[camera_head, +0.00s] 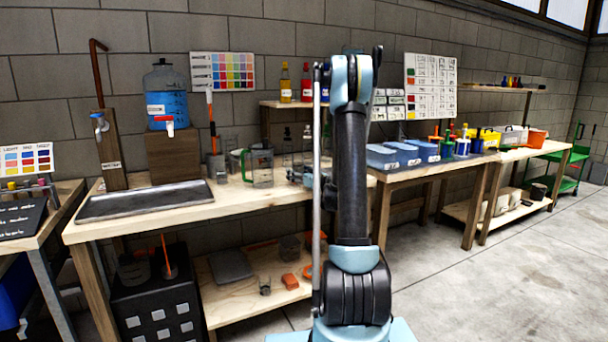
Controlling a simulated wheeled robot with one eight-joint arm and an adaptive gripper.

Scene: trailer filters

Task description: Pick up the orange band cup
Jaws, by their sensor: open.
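I cannot surely pick out a cup with an orange band. Small colour-marked containers (461,147) stand on the right-hand bench, beside the blue bins, but they are too small to read well. Several clear vessels stand on the middle bench, among them a jug (262,168) with a green handle. My arm rises upright in the centre and folds over at the top.
A metal tray (145,200) and a blue water dispenser (166,98) are on the left of the wooden bench (225,197). Blue bins (383,157) line the right-hand bench. An orange container (537,138) is farther right. The floor at right is clear.

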